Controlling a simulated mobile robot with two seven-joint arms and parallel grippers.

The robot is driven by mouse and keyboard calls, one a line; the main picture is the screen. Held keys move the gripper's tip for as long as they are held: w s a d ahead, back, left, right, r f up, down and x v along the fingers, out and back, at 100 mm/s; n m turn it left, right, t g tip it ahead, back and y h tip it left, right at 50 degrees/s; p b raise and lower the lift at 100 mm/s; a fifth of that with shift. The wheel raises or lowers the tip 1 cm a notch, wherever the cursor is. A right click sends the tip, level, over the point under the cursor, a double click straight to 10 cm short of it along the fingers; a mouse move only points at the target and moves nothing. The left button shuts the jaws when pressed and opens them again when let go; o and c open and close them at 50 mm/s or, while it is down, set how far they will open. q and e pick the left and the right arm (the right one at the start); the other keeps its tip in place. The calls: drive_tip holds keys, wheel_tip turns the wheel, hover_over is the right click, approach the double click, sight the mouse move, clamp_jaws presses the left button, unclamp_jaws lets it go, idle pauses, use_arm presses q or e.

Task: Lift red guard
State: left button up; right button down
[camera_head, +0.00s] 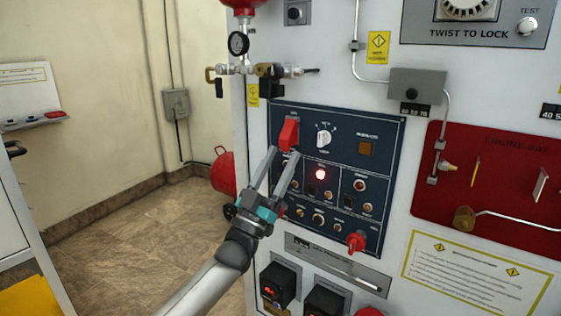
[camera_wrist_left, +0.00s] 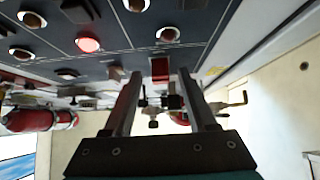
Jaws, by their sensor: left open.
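The red guard (camera_head: 289,133) is a small red cover at the upper left of the dark blue panel (camera_head: 385,125). It looks closed against the panel. My left gripper (camera_head: 286,152) comes from below, its two long fingers apart and empty, with the tips just under the guard. In the left wrist view the guard (camera_wrist_left: 160,69) shows between the two fingertips of the gripper (camera_wrist_left: 160,74). I cannot tell whether a finger touches it. My right gripper is not in view.
A white rotary knob (camera_head: 323,137) sits right of the guard. A lit red lamp (camera_head: 320,174) and several small switches lie below. A gauge (camera_head: 238,43) with pipes and valves is above left. A red knob (camera_head: 356,242) sticks out low on the panel. Open floor lies left.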

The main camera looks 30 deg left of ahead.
use_arm(q)
drive_tip(key=shift+w+r, duration=0.15)
clamp_jaws()
idle(0.4)
idle(1.0)
